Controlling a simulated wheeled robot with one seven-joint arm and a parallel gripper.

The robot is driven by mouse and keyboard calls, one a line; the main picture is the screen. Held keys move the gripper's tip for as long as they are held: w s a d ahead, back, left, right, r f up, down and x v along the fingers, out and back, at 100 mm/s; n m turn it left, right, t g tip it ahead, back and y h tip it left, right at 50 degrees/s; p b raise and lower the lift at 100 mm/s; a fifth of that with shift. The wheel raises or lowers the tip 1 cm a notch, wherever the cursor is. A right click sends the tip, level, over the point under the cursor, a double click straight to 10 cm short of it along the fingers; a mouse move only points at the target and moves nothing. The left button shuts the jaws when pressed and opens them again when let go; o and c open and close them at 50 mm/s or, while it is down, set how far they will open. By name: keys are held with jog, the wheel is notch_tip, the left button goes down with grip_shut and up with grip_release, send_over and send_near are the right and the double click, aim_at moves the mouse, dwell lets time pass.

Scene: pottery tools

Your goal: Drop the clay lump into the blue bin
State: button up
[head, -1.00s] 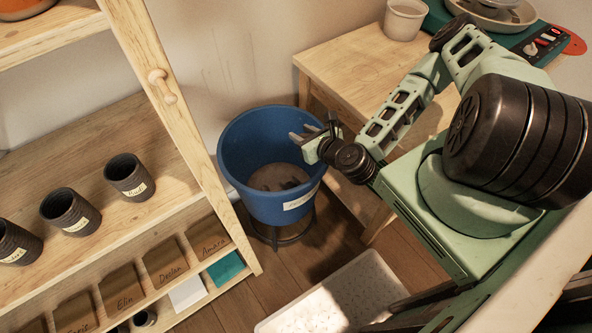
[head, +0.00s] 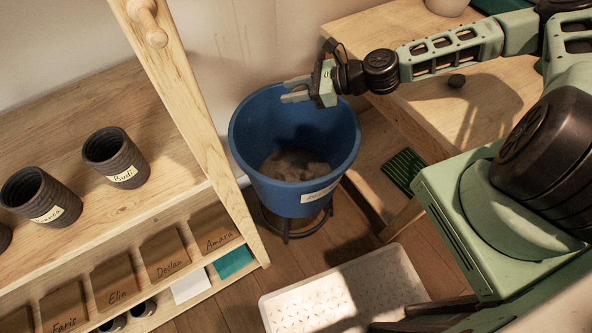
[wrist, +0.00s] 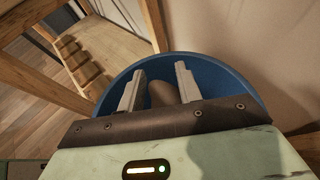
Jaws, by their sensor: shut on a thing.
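The blue bin (head: 250,152) stands on a dark stand on the floor, with a pale label on its front and brown clay (head: 292,165) at its bottom. My gripper (head: 284,91) is over the back part of the bin's opening, fingers pointing left. In the wrist view, my gripper (wrist: 158,90) is shut on a rounded brown lump, the clay lump (wrist: 163,94), with the bin (wrist: 215,80) behind and below it. In the head view the lump is hard to make out between the fingers.
A wooden shelf with dark labelled cups (head: 115,160) stands left of the bin. A white perforated crate (head: 395,280) sits on the floor in front.

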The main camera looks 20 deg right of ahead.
notch_tip(320, 180, down, 6)
jog(key=b, duration=0.5)
jog(key=shift+r, duration=0.1)
jog(key=o, duration=1.1)
jog(key=shift+c, duration=0.2)
jog(key=p+v, duration=0.1)
jog(key=v, duration=1.6)
jog(key=shift+r+p, duration=0.2)
jog(key=shift+p, duration=0.15)
jog(key=shift+s+d, duration=0.1)
jog(key=shift+s, duration=0.05)
